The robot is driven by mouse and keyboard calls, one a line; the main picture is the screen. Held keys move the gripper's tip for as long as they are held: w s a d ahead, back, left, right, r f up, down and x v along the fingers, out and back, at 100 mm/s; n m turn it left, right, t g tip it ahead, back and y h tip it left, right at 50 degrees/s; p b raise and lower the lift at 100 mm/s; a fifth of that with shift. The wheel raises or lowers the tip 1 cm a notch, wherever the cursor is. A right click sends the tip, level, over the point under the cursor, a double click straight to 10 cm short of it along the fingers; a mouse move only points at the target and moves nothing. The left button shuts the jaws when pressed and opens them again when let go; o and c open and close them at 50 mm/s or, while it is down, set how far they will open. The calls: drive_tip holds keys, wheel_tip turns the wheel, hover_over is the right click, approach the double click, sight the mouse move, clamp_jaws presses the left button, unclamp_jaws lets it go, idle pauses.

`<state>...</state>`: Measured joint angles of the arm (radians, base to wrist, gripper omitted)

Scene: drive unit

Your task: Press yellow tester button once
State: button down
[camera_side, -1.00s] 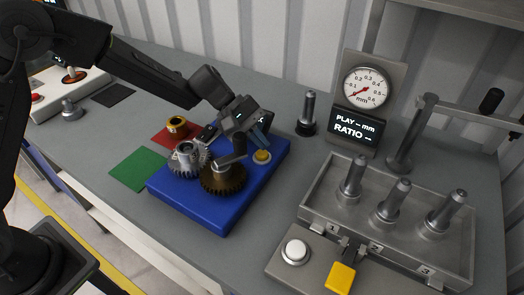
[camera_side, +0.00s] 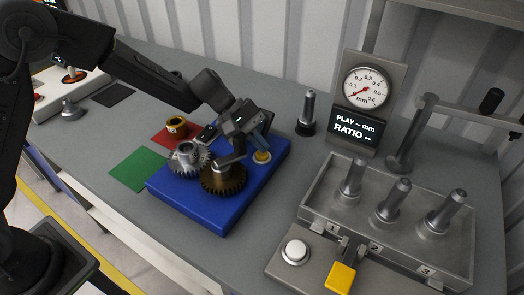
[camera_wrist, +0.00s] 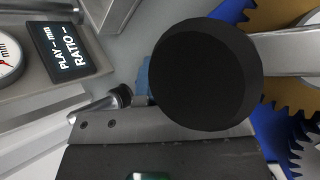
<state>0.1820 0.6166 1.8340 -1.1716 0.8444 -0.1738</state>
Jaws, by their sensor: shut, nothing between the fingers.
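In the wrist view, a blue fingertip (camera_wrist: 143,78) shows partly behind a large black round knob, and the button is hidden. The display (camera_side: 354,127) reads "PLAY – mm" and "RATIO –".
A brown gear (camera_side: 222,180) with a crank and a grey gear (camera_side: 188,160) stand close left of my gripper. A dark-based post (camera_side: 308,112) stands behind right. A metal tray with several pegs (camera_side: 389,205) and a yellow tab (camera_side: 341,278) lie further right.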

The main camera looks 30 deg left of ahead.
drive_tip(key=shift+f, duration=0.5)
idle(0.8)
drive_tip(key=shift+r, duration=0.9)
drive_tip(key=shift+r, duration=2.55)
wheel_tip(320, 180, up, 10)
hover_over(260, 153)
idle(0.9)
